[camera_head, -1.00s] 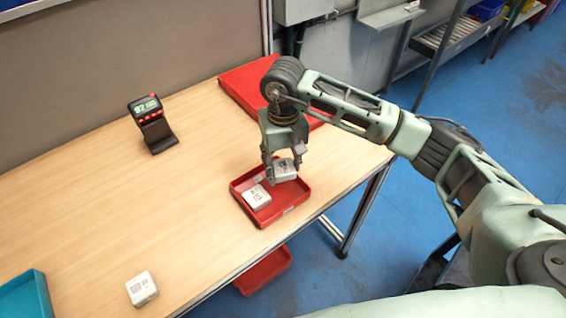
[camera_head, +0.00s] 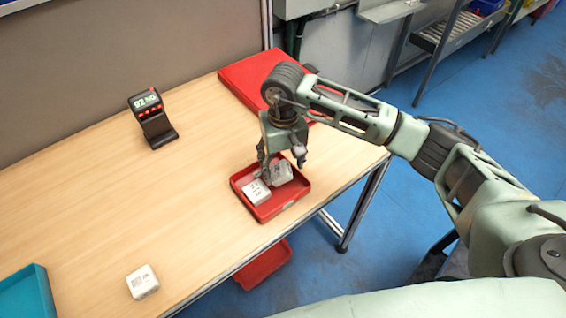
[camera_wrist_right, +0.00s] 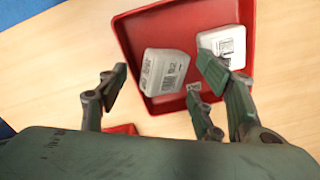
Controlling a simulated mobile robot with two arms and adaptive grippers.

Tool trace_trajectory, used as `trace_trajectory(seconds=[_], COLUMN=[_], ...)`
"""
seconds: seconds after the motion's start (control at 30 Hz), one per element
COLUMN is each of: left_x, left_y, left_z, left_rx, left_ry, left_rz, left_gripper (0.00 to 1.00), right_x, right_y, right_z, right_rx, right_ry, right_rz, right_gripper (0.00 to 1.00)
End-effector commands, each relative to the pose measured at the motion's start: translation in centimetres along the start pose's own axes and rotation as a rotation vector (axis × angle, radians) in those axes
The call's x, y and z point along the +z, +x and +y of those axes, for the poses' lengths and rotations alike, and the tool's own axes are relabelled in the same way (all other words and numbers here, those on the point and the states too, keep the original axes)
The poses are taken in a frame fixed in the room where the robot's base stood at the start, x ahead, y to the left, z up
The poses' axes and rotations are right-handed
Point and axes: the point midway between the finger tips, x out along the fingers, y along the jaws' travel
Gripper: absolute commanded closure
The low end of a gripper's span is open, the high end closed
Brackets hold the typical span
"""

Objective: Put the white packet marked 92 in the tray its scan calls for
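My right gripper (camera_head: 284,168) is open above the small red tray (camera_head: 285,211), its fingers spread on both sides of a white packet (camera_head: 282,173). That packet lies in the tray, slightly tilted; in the right wrist view it is the left packet (camera_wrist_right: 166,72), with a barcode label and a number too small to read surely. A second white packet (camera_head: 256,193) lies beside it; it also shows in the right wrist view (camera_wrist_right: 228,42). The scanner (camera_head: 153,120) stands on the table, its display apparently reading "92 NG". My left gripper is out of view.
A third white packet (camera_head: 142,281) lies near the table's front edge. A teal tray (camera_head: 38,290) is at the left edge. A large red container (camera_head: 245,82) is at the back right, and another red one (camera_head: 263,266) is below the table. The table's middle is clear.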

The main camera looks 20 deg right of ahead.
Motion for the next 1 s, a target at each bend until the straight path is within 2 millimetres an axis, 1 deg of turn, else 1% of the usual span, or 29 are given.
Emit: trace_trajectory(seconds=[0.27,0.37,0.43,0.47,0.5,0.57,0.7,0.9,1.0], left_x=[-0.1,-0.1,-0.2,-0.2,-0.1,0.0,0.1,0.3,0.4], left_y=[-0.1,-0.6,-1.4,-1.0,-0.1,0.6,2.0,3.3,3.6], left_z=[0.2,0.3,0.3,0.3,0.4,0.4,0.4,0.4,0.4], left_rx=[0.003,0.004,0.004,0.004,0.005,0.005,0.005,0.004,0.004], left_ry=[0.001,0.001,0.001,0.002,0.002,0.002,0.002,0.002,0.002], left_rz=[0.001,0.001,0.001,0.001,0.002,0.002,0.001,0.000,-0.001], left_gripper=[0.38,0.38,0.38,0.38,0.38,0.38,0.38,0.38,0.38], right_x=[0.0,0.0,0.0,-0.1,-0.2,-0.2,-0.2,-0.1,-0.1], right_y=[-0.1,-0.5,-1.1,-1.2,-1.6,-2.9,-6.2,-10.2,-11.5], right_z=[0.0,0.0,0.0,0.0,0.0,0.0,0.0,0.0,0.0], right_rx=[0.000,-0.001,-0.001,-0.002,-0.002,-0.001,-0.001,-0.001,-0.001], right_ry=[0.000,0.000,0.000,0.000,0.000,-0.001,-0.001,0.000,0.001], right_rz=[0.000,0.000,-0.001,0.002,0.007,0.009,0.008,0.006,0.003], right_gripper=[0.38,0.38,0.38,0.38,0.38,0.38,0.38,0.38,0.38])
